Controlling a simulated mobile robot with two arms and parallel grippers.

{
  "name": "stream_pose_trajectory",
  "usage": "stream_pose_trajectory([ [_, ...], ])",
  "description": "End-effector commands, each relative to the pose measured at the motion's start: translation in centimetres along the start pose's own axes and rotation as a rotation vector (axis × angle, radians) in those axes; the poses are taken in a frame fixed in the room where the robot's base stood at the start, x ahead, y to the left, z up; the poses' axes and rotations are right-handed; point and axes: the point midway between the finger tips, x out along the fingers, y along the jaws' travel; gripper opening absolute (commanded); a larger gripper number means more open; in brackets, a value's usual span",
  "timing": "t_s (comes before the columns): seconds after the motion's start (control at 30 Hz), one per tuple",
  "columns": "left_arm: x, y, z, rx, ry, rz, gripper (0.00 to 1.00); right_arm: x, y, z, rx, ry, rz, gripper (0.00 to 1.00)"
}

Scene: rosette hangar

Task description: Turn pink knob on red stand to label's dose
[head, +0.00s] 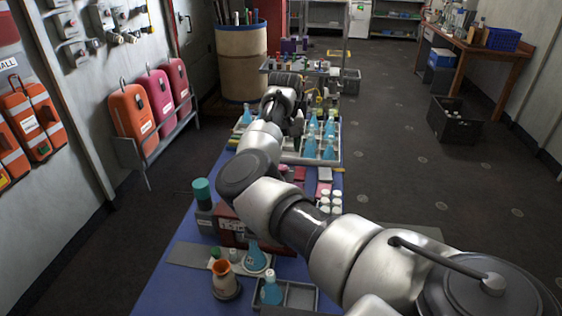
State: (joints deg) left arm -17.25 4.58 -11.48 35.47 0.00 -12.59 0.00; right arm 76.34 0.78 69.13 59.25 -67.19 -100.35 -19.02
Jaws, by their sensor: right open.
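A dark red stand (228,232) with a white printed label stands on the blue table at the lower middle of the head view. Its print is too small to read surely. My right arm crosses in front of the stand and hides its upper right part. I cannot make out a pink knob; it may be behind the arm. My right gripper (297,122) is at the far end of this arm, well beyond the red stand, above the table by a rack of blue flasks. It is open, and I see nothing in it. My left gripper is not in view.
A grey stand with a teal knob (202,190) is left of the red stand. An orange-brown vessel (225,278) and blue flasks (256,257) stand in front. A flask rack (331,150) and white-capped bottles (330,200) are beyond.

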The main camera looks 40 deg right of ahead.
Motion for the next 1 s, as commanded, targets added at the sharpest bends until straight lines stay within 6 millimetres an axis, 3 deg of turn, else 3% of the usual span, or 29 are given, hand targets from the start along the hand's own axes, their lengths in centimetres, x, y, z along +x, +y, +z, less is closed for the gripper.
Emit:
stream_pose_trajectory([
  [0.2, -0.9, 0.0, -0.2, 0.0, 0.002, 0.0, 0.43, 4.2, -0.1, 0.1, -0.002, -0.003, 0.0, 0.59],
  [0.33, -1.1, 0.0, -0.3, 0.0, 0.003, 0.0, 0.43, 5.9, 0.0, 0.0, -0.001, -0.002, -0.001, 0.59],
  [0.5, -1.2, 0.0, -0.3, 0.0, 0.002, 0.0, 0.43, 7.1, 0.0, 0.0, 0.0, -0.001, -0.001, 0.59],
  [0.77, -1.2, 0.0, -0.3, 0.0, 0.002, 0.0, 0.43, 7.3, 0.0, 0.0, 0.0, 0.0, 0.0, 0.59],
  [1.0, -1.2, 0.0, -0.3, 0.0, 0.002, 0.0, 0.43, 7.2, 0.0, 0.0, 0.0, 0.0, 0.0, 0.25],
])
